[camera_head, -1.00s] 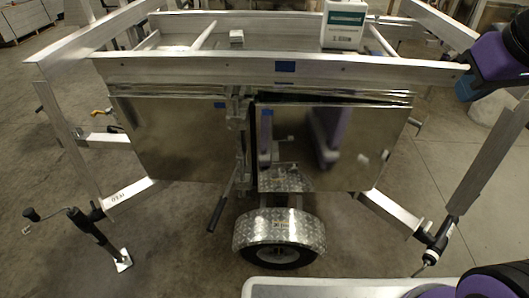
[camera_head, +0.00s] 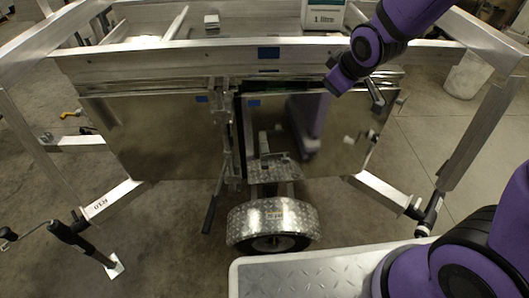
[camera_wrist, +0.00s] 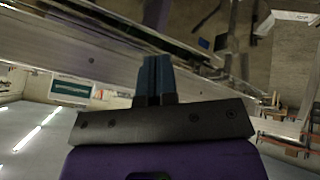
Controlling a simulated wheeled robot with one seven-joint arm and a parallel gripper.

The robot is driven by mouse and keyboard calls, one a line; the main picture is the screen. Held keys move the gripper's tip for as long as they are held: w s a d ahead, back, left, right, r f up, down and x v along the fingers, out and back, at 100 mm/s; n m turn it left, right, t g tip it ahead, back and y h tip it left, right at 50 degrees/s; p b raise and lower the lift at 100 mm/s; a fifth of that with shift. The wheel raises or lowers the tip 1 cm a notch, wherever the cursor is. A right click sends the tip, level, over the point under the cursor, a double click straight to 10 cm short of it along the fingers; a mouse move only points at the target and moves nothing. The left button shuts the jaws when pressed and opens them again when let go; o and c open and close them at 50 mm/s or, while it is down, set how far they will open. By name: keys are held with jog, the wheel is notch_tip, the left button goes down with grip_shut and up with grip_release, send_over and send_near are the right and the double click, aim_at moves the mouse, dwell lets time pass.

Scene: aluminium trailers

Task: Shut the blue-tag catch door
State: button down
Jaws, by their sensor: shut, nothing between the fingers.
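Two shiny metal doors hang under the front rail of the trailer in the head view. The right door (camera_head: 340,135) has a small blue tag (camera_head: 253,103) at its upper left corner. A dark gap shows along its top edge, so it looks not flush with the frame. The left door (camera_head: 150,135) also has a blue tag (camera_head: 202,99) and looks flat. My gripper shows in the wrist view (camera_wrist: 155,62) with its blue-grey fingers together and empty. In the head view my arm's end is in front of the right door's upper edge; contact cannot be told.
Another blue tag (camera_head: 268,53) is on the rail. A white container (camera_head: 323,16) and a small pale block (camera_head: 211,21) are on the trailer top. A wheel under a tread-plate fender (camera_head: 272,222) stands below the doors. Angled struts and jack legs flank it.

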jog(key=a+f+n+y, duration=0.1)
jog(key=a+f+n, duration=0.25)
jog(key=f, duration=0.45)
jog(key=s+a+f+n+g+y, duration=0.15)
jog(key=a+f, duration=0.25)
jog(key=f, duration=0.4)
jog(key=a+f+n+t+y, duration=0.1)
jog(key=a+f+n, duration=0.25)
jog(key=f, duration=0.45)
jog(key=w+a+f, duration=0.4)
jog(key=w+f, duration=0.3)
jog(key=w, duration=0.2)
jog(key=shift+a+f, duration=0.35)
jog(key=shift+a, duration=0.05)
jog(key=shift+g, duration=0.25)
